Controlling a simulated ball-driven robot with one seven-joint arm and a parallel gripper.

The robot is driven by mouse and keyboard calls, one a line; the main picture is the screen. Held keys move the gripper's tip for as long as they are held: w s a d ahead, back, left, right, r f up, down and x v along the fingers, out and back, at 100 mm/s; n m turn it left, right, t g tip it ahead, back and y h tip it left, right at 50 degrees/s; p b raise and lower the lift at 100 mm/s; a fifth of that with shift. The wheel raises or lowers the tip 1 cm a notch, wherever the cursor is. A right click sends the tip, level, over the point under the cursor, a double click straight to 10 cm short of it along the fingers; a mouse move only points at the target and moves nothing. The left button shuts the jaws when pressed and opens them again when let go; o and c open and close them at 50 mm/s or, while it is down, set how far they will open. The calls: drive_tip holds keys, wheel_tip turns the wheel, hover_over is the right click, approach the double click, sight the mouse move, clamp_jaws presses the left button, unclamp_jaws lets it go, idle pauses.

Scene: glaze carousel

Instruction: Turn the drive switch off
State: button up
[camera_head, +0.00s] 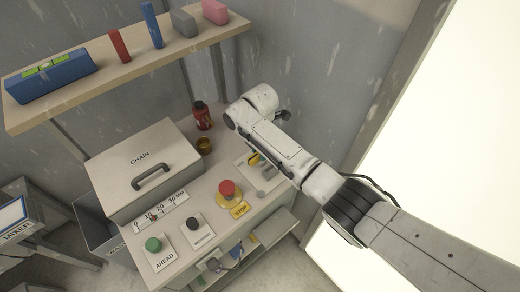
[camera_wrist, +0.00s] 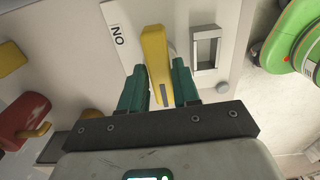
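The drive switch is a yellow lever (camera_wrist: 155,48) on a pale plate (camera_wrist: 117,20) marked ON, which reads upside down in the wrist view. In the head view the yellow lever (camera_head: 253,159) shows beside my arm, which partly covers its plate. My gripper (camera_wrist: 160,66) has its two teal fingers on either side of the lever, with the lever between them. The fingers look apart, with narrow gaps to the lever, so it is not clearly gripped. In the head view my fingers are hidden by the arm.
A grey metal frame (camera_wrist: 206,48) stands close beside the right finger. A red mushroom button (camera_head: 228,189), a black button (camera_head: 193,223) and a green button (camera_head: 153,244) sit on the bench. A CHAIN box (camera_head: 142,170), red bottle (camera_head: 202,116) and brown pot (camera_head: 204,146) stand behind.

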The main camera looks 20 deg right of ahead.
drive_tip(key=o, duration=0.3)
drive_tip(key=shift+o, duration=0.2)
wheel_tip(320, 180, up, 11)
drive_tip(key=shift+b, duration=0.45)
drive_tip(key=shift+f, duration=0.1)
drive_tip(key=s+a+f+m+y, duration=0.2)
drive_tip(key=s+a+f+m, duration=0.25)
drive_tip(key=s+f, duration=0.3)
drive_tip(key=s+d+f+m, duration=0.2)
drive_tip(key=s+m, duration=0.4)
drive_tip(key=s, duration=0.4)
drive_tip(key=s+d+f+m+t, duration=0.1)
drive_tip(key=s+d+f+m, duration=0.2)
drive_tip(key=s+m, duration=0.3)
drive_tip(key=s, duration=0.4)
drive_tip(key=shift+s+d+h, duration=0.15)
drive_tip(key=shift+d+h, duration=0.15)
drive_tip(key=shift+d, duration=0.1)
drive_tip(key=s+d+m, duration=0.2)
drive_tip(key=s, duration=0.1)
drive_tip(key=s+d+r+m+h, duration=0.1)
drive_tip(key=s+d+m, duration=0.1)
drive_tip(key=s, duration=0.2)
drive_tip(key=s+d+m, duration=0.2)
drive_tip(key=s, duration=0.2)
drive_tip(key=shift+s+d+r+h, duration=0.1)
drive_tip(key=shift+d+r+h, duration=0.2)
drive_tip(key=shift+d, duration=0.1)
drive_tip(key=shift+c, duration=0.2)
